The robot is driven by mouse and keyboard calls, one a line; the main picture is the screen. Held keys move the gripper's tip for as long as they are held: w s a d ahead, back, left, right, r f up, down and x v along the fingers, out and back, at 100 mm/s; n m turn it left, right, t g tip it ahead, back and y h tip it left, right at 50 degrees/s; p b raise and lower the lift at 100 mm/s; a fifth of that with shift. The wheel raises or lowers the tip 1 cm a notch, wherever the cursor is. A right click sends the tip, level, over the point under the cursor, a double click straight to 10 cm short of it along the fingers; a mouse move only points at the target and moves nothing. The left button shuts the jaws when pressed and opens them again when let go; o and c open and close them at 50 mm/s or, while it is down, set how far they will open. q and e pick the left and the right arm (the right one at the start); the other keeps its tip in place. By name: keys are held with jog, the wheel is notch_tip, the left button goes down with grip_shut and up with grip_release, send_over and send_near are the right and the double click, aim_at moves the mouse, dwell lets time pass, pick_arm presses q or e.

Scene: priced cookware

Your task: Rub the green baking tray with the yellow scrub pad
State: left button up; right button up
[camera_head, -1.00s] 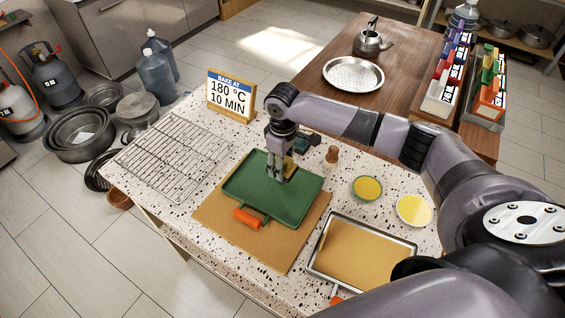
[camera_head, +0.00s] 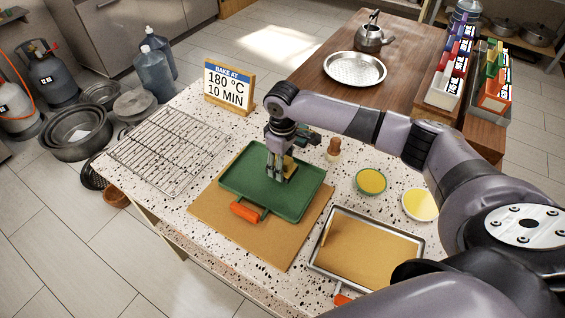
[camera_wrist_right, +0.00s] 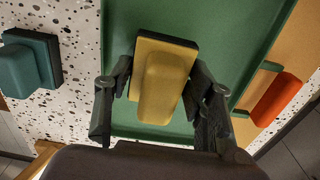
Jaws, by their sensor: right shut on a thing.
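The green baking tray (camera_head: 300,199) lies on a brown board on the speckled counter, with an orange handle (camera_head: 245,212) toward the front. My right gripper (camera_head: 281,177) points down over the tray's back-middle part. In the wrist view the tray (camera_wrist_right: 225,45) spreads behind the pad. My left gripper is not in view.
A wire rack (camera_head: 165,150) and a baking sign (camera_head: 228,85) stand left and behind. A teal block (camera_wrist_right: 30,62) lies beside the tray. A metal-rimmed tray (camera_head: 368,248), two yellow-filled bowls (camera_head: 371,182) and a wooden-topped object (camera_head: 334,147) are to the right.

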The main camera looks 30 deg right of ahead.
jog(key=shift+f+b, duration=0.3)
jog(key=shift+f, duration=0.8)
